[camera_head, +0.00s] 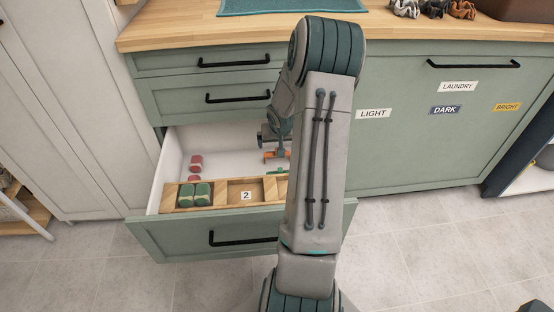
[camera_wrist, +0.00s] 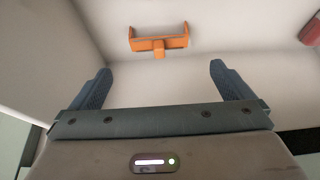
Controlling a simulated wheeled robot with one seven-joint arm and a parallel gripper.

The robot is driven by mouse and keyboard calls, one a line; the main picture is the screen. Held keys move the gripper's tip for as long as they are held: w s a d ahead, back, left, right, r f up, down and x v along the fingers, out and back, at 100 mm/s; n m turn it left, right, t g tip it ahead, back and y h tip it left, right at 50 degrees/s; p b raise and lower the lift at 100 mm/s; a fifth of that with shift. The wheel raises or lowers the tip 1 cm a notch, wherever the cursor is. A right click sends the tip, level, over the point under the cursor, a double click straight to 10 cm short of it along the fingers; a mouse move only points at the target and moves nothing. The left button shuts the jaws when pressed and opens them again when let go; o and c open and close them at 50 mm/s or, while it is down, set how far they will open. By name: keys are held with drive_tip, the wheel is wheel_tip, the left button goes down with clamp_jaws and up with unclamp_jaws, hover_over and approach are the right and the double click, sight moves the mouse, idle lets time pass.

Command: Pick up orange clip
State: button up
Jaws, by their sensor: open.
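The orange clip (camera_wrist: 158,44) lies on the white drawer floor in the wrist view, ahead of my gripper's fingertips and roughly centred between them. In the head view the orange clip (camera_head: 276,154) shows inside the open drawer, just below my gripper. My gripper (camera_wrist: 160,82) is open and empty, with its two blue fingers spread wide. In the head view my gripper (camera_head: 274,138) is inside the drawer area and partly hidden by my arm. The clip is apart from the fingers.
The open drawer (camera_head: 238,224) has a wooden divider (camera_head: 271,190) at its front, with green rolls (camera_head: 194,194) in the left compartment. Red rolls (camera_head: 195,163) lie behind it; one red item (camera_wrist: 311,30) shows at the wrist view's right. Drawer walls surround my gripper.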

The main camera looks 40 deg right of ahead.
drive_tip(key=b+x, duration=0.2)
drive_tip(key=x, duration=0.5)
drive_tip(key=shift+f, duration=0.2)
drive_tip(key=shift+d+b+x, duration=0.15)
drive_tip(key=shift+b+x, duration=0.55)
drive_tip(key=shift+x, duration=0.7)
drive_tip(key=shift+d+b+x, duration=0.1)
drive_tip(key=shift+b+x, duration=0.55)
drive_tip(key=shift+x, duration=0.75)
drive_tip(key=shift+w+r, duration=0.1)
drive_tip(key=shift+r, duration=0.05)
drive_tip(key=c, duration=0.7)
